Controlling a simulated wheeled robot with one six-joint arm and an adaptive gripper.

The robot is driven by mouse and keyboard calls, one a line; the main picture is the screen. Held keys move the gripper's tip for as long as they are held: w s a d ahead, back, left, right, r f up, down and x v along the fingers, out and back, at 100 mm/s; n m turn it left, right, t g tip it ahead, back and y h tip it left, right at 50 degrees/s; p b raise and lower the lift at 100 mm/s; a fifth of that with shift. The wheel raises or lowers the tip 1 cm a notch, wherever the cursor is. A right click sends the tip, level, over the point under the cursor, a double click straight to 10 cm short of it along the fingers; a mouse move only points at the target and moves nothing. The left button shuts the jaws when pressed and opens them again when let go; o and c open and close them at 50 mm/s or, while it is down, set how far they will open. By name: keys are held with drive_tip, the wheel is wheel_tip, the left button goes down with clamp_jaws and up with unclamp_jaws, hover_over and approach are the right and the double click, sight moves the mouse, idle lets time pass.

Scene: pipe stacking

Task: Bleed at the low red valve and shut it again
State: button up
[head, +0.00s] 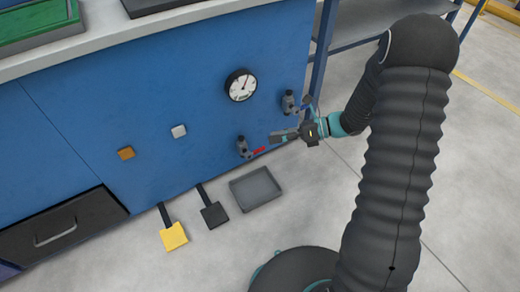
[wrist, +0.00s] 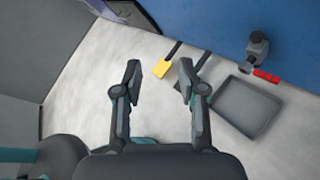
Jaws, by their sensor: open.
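The low red valve is a grey fitting (head: 242,146) on the blue panel with a short red handle (head: 259,150) pointing right. In the wrist view the grey fitting (wrist: 257,47) and its red handle (wrist: 266,75) are at the upper right. My gripper (head: 287,135) is to the right of the handle in the head view, overlapping the panel. In the wrist view my gripper (wrist: 159,76) is open, with nothing between its fingers, and the valve lies right of both fingers, apart from them. Whether the valve is open or shut cannot be told.
A second valve (head: 289,102) is higher, close to my gripper in the picture. A round gauge (head: 241,85) is above. A grey tray (head: 256,188) lies on the floor below, with yellow (head: 173,236) and black (head: 214,215) pedals at its left. A shelf post (head: 322,50) stands right.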

drive_tip(key=w+d+f+m+t+y, duration=0.2)
drive_tip(key=w+f+m+t, duration=0.3)
drive_tip(key=f+m, duration=0.55)
drive_tip(key=m+t+h, duration=0.1)
drive_tip(key=m+t, duration=0.4)
drive_tip(key=m, duration=0.3)
approach(261, 151)
drive_tip(key=x, duration=1)
drive_tip(key=shift+w+a, duration=0.25)
drive_tip(key=shift+a, duration=0.05)
clamp_jaws()
